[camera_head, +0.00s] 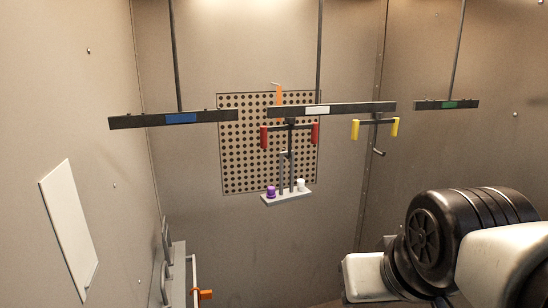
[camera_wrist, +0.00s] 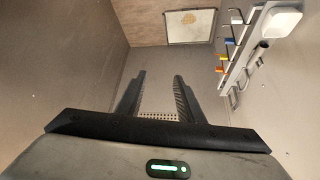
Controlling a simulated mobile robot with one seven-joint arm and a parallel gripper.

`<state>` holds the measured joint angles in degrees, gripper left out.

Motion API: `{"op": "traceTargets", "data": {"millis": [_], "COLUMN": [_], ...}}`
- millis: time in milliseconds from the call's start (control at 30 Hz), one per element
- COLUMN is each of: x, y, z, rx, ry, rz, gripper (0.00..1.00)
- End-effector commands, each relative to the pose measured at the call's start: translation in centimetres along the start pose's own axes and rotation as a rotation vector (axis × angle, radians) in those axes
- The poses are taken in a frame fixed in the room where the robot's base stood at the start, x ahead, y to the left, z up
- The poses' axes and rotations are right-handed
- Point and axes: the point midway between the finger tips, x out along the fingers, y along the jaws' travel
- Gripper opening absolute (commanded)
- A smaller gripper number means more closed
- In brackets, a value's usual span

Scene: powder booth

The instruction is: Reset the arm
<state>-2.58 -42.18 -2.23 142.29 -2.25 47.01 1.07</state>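My arm (camera_head: 470,235) shows at the lower right of the head view, with a black ribbed joint and pale links. Its gripper end cannot be made out there. In the wrist view my gripper (camera_wrist: 160,76) has its two dark fingers apart, with nothing held between them. A small perforated patch (camera_wrist: 158,116) shows beyond, between the finger bases.
Hanging bars with blue (camera_head: 181,118), white (camera_head: 317,110) and green (camera_head: 447,104) labels cross the booth. Red-handled (camera_head: 264,137) and yellow-handled (camera_head: 355,129) hangers hang there. A small shelf (camera_head: 287,198) holds purple and white items. A rail unit (camera_head: 178,275) stands lower left.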

Motion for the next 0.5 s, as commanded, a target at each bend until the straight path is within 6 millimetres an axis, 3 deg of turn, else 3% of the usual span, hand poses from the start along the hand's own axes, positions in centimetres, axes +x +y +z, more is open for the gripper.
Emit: {"op": "traceTargets", "data": {"millis": [100,500], "x": [-0.4,-0.4], "y": [-0.4,-0.4], "z": [2.1,2.2], "rx": [0.008,0.008], "ry": [-0.074,-0.077], "rz": [0.003,0.003], "gripper": [0.34,0.34]}}
